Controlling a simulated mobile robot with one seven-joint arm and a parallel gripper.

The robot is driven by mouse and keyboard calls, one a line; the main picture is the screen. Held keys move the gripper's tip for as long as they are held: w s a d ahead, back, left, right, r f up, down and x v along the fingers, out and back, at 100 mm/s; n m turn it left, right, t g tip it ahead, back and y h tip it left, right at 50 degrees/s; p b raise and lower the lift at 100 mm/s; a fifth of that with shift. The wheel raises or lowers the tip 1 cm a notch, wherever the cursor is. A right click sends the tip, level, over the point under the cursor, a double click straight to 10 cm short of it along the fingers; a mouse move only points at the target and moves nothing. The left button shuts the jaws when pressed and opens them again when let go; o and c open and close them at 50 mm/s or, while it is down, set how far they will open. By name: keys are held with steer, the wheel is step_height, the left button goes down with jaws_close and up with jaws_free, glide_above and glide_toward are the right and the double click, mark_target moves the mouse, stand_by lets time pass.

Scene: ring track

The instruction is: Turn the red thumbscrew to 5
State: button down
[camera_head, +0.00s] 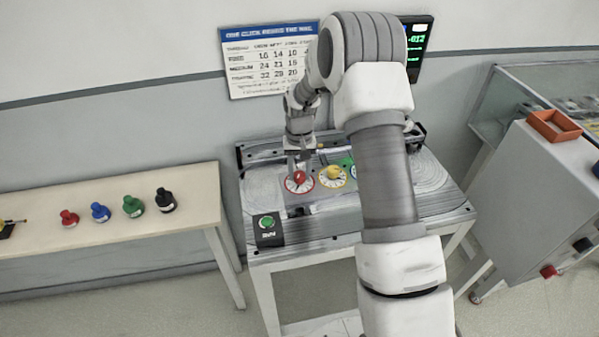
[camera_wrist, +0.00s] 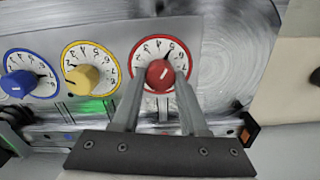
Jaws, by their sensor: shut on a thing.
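The red thumbscrew (camera_head: 299,177) sits in the middle of a white numbered dial with a red rim on the machine's bench. My gripper (camera_wrist: 159,84) is shut on the red thumbscrew, one finger on each side. In the head view my gripper (camera_head: 299,168) comes down on it from above. I cannot read for certain which number the pointer is at.
A yellow thumbscrew (camera_head: 333,172) and a blue one (camera_wrist: 19,83) stand beside it on similar dials. A green button (camera_head: 267,222) is at the bench's front left. Several coloured bottles (camera_head: 132,206) stand on the left table. A grey cabinet (camera_head: 540,200) is at right.

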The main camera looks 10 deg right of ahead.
mark_target(299, 174)
steer(key=shift+c, duration=2.2)
jaws_free()
step_height(299, 174, up, 18)
steer(key=shift+f, duration=0.25)
